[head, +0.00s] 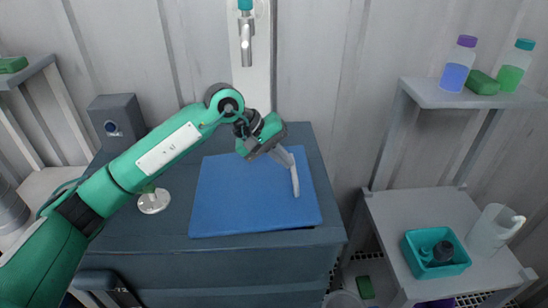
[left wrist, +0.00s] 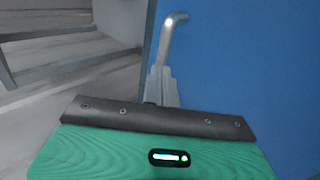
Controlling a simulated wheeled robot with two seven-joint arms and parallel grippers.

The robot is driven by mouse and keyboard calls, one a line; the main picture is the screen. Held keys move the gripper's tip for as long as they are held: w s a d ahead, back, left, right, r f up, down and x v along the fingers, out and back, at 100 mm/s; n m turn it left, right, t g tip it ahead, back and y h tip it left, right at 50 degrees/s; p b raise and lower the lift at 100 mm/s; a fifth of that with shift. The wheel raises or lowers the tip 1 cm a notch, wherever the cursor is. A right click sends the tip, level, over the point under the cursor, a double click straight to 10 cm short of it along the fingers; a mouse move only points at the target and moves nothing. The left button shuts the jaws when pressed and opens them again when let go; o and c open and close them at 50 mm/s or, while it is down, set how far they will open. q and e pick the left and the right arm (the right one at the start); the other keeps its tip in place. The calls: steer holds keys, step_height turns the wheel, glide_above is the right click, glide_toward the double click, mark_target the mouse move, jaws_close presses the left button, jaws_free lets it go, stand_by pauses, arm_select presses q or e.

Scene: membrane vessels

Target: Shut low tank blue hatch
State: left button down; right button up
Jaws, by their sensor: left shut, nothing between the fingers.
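The blue hatch (head: 235,195) is a broad flat panel on top of the low dark tank (head: 160,255). It lies nearly flat; a thin dark line shows under its front edge, and I cannot tell whether it sits fully flush. A pale bent handle (head: 296,183) stands near its right side. My left gripper (head: 288,160) is shut and empty, above the hatch at the handle's far end; touching or just apart is unclear. In the left wrist view the closed fingers (left wrist: 162,76) point at the grey handle (left wrist: 170,38) beside the blue panel (left wrist: 250,70). My right gripper is not in view.
A round pale knob (head: 154,201) and a dark box (head: 116,118) stand on the tank's left part. A tap (head: 246,45) hangs on the back wall. At right, a shelf (head: 430,95) holds bottles, and a low table (head: 400,210) carries a teal tray (head: 410,250) and a white jug (head: 490,230).

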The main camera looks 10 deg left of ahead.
arm_select(q)
steer(key=shift+d+f+y+b, duration=0.3)
steer(key=shift+f+b, duration=0.1)
steer(key=shift+f, duration=0.25)
steer(key=shift+d+f+y+b, duration=0.2)
steer(key=shift+f+y+b, duration=0.15)
steer(key=shift+f, duration=0.35)
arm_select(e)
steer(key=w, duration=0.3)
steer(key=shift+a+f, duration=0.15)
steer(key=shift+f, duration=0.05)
